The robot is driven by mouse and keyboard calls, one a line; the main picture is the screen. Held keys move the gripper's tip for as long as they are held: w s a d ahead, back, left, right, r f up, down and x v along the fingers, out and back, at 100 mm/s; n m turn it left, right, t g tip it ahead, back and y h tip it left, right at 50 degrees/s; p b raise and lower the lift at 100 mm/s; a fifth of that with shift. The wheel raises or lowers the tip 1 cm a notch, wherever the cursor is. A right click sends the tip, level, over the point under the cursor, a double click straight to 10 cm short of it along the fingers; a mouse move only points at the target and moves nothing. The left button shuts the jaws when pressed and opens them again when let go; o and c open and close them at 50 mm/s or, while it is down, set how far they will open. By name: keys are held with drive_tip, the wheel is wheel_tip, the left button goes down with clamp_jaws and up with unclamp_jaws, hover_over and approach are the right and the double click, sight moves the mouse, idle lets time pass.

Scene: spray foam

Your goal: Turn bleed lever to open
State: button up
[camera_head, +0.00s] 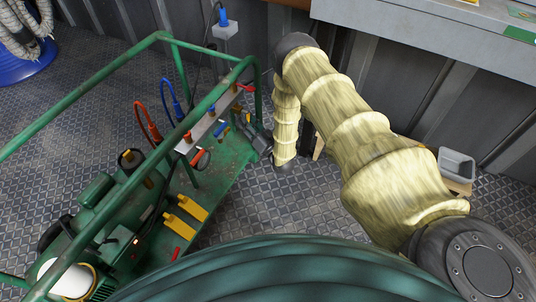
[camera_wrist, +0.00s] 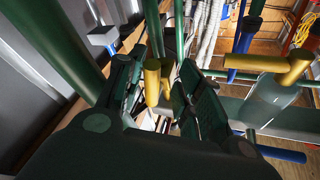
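A pale manifold bar (camera_head: 212,128) with hoses and small coloured handles stands on the green machine frame. A red handle (camera_head: 245,88) is at its far end, and an orange-red handle (camera_head: 200,158) is at its near end. I cannot tell which part is the bleed lever. My gripper (camera_head: 262,143) is low, just right of the manifold, partly hidden by my arm. In the wrist view its two dark fingers (camera_wrist: 160,80) are apart. A brass-coloured fitting (camera_wrist: 153,82) shows in the gap between them; contact cannot be told.
Green frame rails (camera_head: 85,92) surround the machine. Yellow pedals (camera_head: 184,221) sit on its base plate. A grey bench (camera_head: 440,40) and a grey bin (camera_head: 456,164) are at right. In the wrist view another brass pipe (camera_wrist: 272,64) lies right of the fingers.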

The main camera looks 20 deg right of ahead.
drive_tip(key=m, duration=0.2)
drive_tip(key=a+r+m+g+h, duration=0.1)
drive_tip(key=m, duration=0.1)
drive_tip(key=s+m+h, duration=0.1)
drive_tip(key=m, duration=0.1)
drive_tip(key=shift+a+r+m+g, duration=0.2)
drive_tip(key=shift+m+g, duration=0.1)
drive_tip(key=shift+g, duration=0.1)
drive_tip(key=s+r+g+p, duration=0.3)
drive_tip(key=s+r+p, duration=0.1)
drive_tip(key=s+p, duration=0.3)
drive_tip(key=s+a+r+g+h+p, duration=0.1)
drive_tip(key=s+r+g+p, duration=0.3)
drive_tip(key=s, duration=0.7)
drive_tip(key=s+r+n+g+h+p, duration=0.1)
drive_tip(key=s+r+g+p, duration=0.3)
drive_tip(key=s+p, duration=0.5)
drive_tip(key=shift+s+a+r+p, duration=0.2)
drive_tip(key=shift+s+a+p, duration=0.05)
drive_tip(key=shift+s+p, duration=0.1)
drive_tip(key=shift+w, duration=0.1)
idle(0.4)
